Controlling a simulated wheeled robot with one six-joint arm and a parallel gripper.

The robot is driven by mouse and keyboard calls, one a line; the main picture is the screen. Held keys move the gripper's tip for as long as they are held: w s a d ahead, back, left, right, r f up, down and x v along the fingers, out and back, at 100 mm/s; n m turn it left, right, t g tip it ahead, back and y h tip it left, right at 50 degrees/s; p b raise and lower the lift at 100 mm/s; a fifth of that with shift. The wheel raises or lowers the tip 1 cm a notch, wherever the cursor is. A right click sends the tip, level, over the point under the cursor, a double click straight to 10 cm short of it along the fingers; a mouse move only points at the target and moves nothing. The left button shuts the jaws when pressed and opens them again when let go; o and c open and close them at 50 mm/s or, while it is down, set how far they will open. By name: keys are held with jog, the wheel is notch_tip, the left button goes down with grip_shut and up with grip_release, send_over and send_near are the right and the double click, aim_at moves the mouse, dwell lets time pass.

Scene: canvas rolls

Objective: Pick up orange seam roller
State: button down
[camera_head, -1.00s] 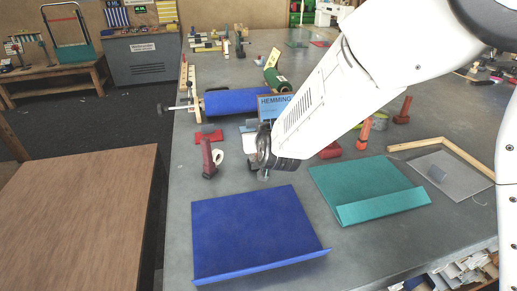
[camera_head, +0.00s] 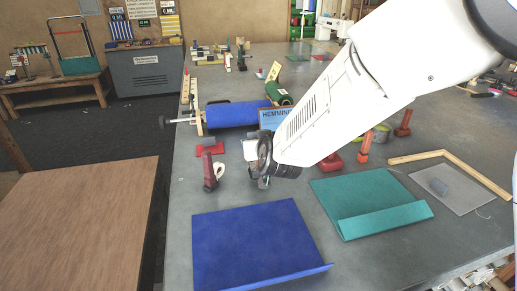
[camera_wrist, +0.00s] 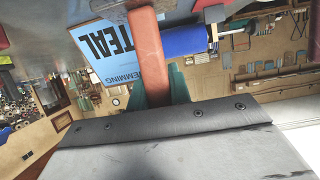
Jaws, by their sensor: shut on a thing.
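My gripper (camera_head: 262,183) is above the grey table, just behind the blue sheet. In the wrist view, an orange-red bar-shaped handle (camera_wrist: 150,55) stands out from the middle of my dark gripper body. My gripper is shut on it, and its colour fits the orange seam roller. Its roller end is not clear in either view. In the head view the held thing is mostly hidden by my wrist. Another orange upright tool (camera_head: 365,142) stands on the table to the right of my arm.
A blue sheet (camera_head: 255,245) and a teal sheet (camera_head: 365,195) lie in front. A dark red tool (camera_head: 210,170) stands left of my gripper. A blue roll (camera_head: 235,114) and a blue hemming sign (camera_head: 272,117) are behind.

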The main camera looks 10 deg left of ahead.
jog(key=shift+s+d+r, duration=0.1)
jog(key=shift+s+r, duration=0.15)
jog(key=shift+r, duration=0.25)
jog(key=shift+s+d+r, duration=0.1)
jog(key=shift+s+r, duration=0.15)
jog(key=shift+r, duration=0.25)
jog(key=s+d, duration=0.2)
jog(key=s, duration=0.5)
jog(key=s+d+r, duration=0.1)
jog(key=s+d, duration=0.2)
jog(key=s, duration=0.4)
jog(key=shift+r, duration=0.15)
